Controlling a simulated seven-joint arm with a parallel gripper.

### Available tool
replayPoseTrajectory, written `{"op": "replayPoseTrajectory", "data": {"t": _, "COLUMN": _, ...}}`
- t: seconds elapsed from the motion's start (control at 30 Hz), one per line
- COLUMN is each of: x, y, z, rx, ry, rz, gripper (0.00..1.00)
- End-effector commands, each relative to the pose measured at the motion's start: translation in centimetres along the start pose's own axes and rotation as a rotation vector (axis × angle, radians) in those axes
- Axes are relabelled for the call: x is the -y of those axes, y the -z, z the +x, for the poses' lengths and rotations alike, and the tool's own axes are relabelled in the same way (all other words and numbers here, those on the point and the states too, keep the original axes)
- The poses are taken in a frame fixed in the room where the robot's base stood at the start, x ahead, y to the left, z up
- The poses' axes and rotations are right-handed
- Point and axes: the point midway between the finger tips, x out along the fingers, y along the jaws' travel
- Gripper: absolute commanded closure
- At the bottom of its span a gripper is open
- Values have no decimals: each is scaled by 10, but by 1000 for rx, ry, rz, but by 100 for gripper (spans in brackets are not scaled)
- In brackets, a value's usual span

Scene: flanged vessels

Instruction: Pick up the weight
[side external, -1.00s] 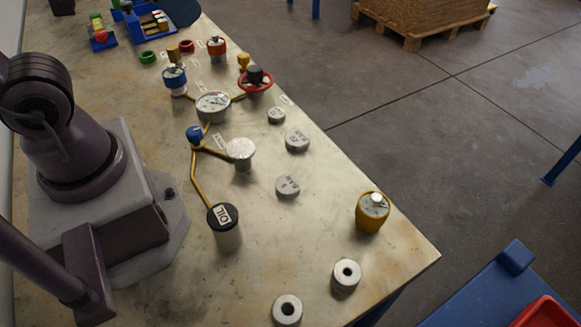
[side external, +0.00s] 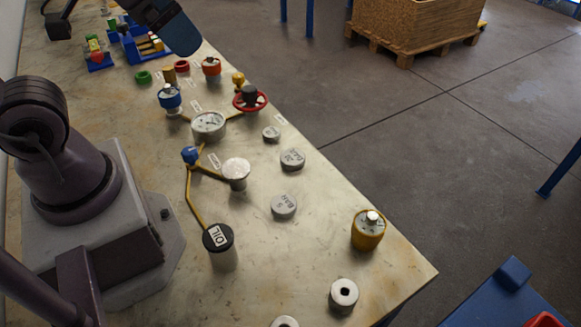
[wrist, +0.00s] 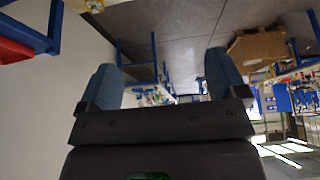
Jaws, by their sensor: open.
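Three grey disc weights lie flat on the worktop in the side external view: a small one (side external: 271,134), a middle one (side external: 292,160) and a larger one (side external: 284,206), the nearest of the three. The last two have dark markings on top. My gripper (wrist: 163,78) is open and empty in the wrist view, with a blue finger at each side. No weight can be made out in the wrist view.
A pipe assembly with a gauge (side external: 208,125), red handwheel (side external: 251,98) and OIL canister (side external: 219,247) stands left of the weights. A yellow vessel (side external: 368,230) and a metal ring (side external: 343,293) are nearer. The worktop (side external: 335,205) is bare right of the larger weight.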

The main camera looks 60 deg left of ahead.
Motion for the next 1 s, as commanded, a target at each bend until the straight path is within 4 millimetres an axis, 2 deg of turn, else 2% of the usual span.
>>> {"op": "replayPoseTrajectory", "data": {"t": 0.17, "x": 0, "y": -2, "z": 8, "rx": 40, "ry": -1, "rz": 1, "gripper": 9}}
{"op": "replayPoseTrajectory", "data": {"t": 0.37, "x": 2, "y": 4, "z": 47, "rx": 227, "ry": -8, "rz": -22, "gripper": 9}}
{"op": "replayPoseTrajectory", "data": {"t": 0.47, "x": 3, "y": 14, "z": 74, "rx": 317, "ry": 0, "rz": -117, "gripper": 9}}
{"op": "replayPoseTrajectory", "data": {"t": 0.57, "x": 6, "y": 24, "z": 105, "rx": 394, "ry": 28, "rz": -267, "gripper": 9}}
{"op": "replayPoseTrajectory", "data": {"t": 0.77, "x": 13, "y": 35, "z": 177, "rx": 506, "ry": 153, "rz": -676, "gripper": 9}}
{"op": "replayPoseTrajectory", "data": {"t": 0.9, "x": 21, "y": 37, "z": 236, "rx": 526, "ry": 297, "rz": -1056, "gripper": 9}}
{"op": "replayPoseTrajectory", "data": {"t": 1.0, "x": 27, "y": 40, "z": 270, "rx": 488, "ry": 395, "rz": -1345, "gripper": 9}}
